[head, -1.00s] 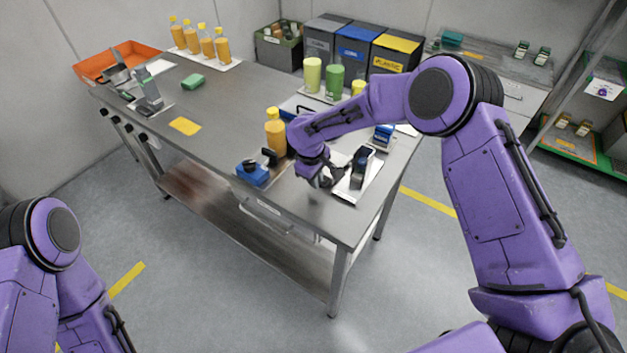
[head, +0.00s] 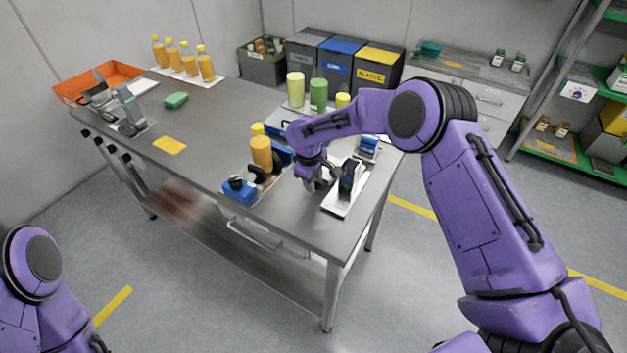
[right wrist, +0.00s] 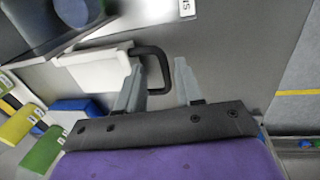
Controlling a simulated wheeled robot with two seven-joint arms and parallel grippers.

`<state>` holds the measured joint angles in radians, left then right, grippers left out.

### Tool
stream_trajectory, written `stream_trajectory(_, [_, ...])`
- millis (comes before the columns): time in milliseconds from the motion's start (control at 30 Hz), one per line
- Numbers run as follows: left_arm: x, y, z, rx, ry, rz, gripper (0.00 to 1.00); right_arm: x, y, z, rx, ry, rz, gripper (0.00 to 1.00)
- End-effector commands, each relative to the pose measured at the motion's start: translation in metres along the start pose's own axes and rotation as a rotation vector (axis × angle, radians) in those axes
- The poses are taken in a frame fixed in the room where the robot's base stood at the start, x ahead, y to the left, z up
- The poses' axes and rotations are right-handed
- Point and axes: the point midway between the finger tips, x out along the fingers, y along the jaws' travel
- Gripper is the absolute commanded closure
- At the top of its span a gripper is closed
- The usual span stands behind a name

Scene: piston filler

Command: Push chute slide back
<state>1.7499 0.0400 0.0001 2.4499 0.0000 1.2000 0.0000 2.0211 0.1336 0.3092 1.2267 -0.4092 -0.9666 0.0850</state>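In the right wrist view a pale block (right wrist: 95,68) with a black bent handle (right wrist: 164,66) shows; it may be the chute slide, but I cannot confirm that. My right gripper (right wrist: 158,82) has its two grey fingers apart, with part of the handle showing between them; I cannot tell whether either finger touches it. In the head view my right gripper (head: 312,183) is low over the table's near right part, between an orange bottle (head: 262,154) and a white tray (head: 337,207). The arm hides part of this area. My left gripper is out of view.
A blue block with a black knob (head: 238,188) sits near the table's front edge. A dark device (head: 351,178) stands on the white tray. The table's middle (head: 215,125) is mostly clear.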

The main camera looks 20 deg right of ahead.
Motion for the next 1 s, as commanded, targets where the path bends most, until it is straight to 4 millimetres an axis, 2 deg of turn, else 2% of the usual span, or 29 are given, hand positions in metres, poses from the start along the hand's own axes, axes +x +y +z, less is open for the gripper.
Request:
stream_trajectory(67, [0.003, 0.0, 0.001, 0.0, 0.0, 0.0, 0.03, -0.007, 0.001, -0.001, 0.0, 0.002, 0.002, 0.64])
stream_trajectory(400, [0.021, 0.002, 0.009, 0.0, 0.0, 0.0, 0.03, -0.081, 0.002, -0.001, 0.001, 0.002, 0.002, 0.64])
stream_trajectory(500, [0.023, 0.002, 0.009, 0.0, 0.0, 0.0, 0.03, -0.095, 0.002, 0.0, 0.001, 0.001, 0.001, 0.64])
stream_trajectory(633, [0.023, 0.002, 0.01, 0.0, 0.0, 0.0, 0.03, -0.102, 0.002, 0.0, 0.001, -0.001, -0.001, 0.64])
stream_trajectory(1000, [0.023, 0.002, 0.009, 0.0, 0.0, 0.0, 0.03, -0.102, 0.002, 0.0, 0.001, -0.001, -0.002, 0.64])
